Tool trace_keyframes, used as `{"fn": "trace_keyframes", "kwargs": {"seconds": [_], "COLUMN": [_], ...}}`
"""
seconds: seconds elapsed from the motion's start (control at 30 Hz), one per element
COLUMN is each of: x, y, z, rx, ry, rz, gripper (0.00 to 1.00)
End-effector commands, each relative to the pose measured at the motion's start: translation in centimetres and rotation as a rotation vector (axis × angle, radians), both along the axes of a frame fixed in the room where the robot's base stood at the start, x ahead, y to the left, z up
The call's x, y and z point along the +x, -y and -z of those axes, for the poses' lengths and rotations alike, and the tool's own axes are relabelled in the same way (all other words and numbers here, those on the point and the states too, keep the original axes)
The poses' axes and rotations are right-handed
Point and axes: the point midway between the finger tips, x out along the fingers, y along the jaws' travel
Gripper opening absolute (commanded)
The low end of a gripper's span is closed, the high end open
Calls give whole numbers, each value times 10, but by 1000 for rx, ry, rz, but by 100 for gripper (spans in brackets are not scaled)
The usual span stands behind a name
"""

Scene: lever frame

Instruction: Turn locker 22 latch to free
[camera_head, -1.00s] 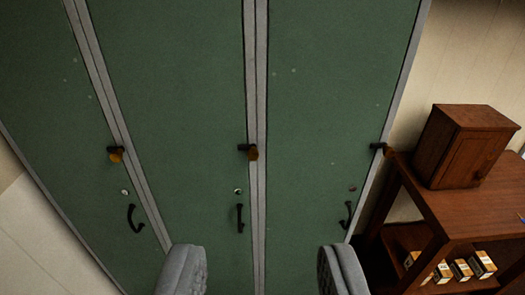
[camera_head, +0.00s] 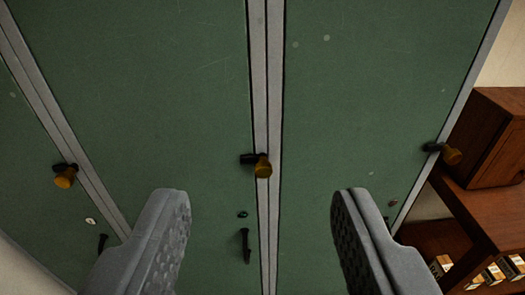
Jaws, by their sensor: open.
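Three green locker doors stand side by side, and no locker number can be read. Each has a short dark latch with an amber knob: the left latch (camera_head: 65,176), the middle latch (camera_head: 258,165) by the grey post, and the right latch (camera_head: 444,153) near the right edge. All three dark arms lie roughly level in the picture. My gripper (camera_head: 260,195) is open and empty. Its grey fingers stand well apart, with the middle latch between them in the picture, slightly above the fingertips. I see no contact with any latch.
The right finger partly covers the right door's lower fittings. A brown wooden cabinet (camera_head: 495,140) and a table with small boxes stand at the right.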

Motion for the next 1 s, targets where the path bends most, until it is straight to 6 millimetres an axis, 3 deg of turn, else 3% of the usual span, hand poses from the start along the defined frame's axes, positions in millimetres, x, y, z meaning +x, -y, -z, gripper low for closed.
{"fn": "trace_keyframes", "kwargs": {"seconds": [0.03,0.2,0.3,0.5,0.7,1.0], "x": [18,61,77,87,83,90], "y": [1,5,8,13,14,14], "z": [14,67,98,155,184,194], "rx": [-1,-3,-6,-19,-26,-28], "ry": [-7,35,62,106,144,158], "rz": [8,18,15,-10,-43,-56], "gripper": [46,46,46,46,46,46]}}
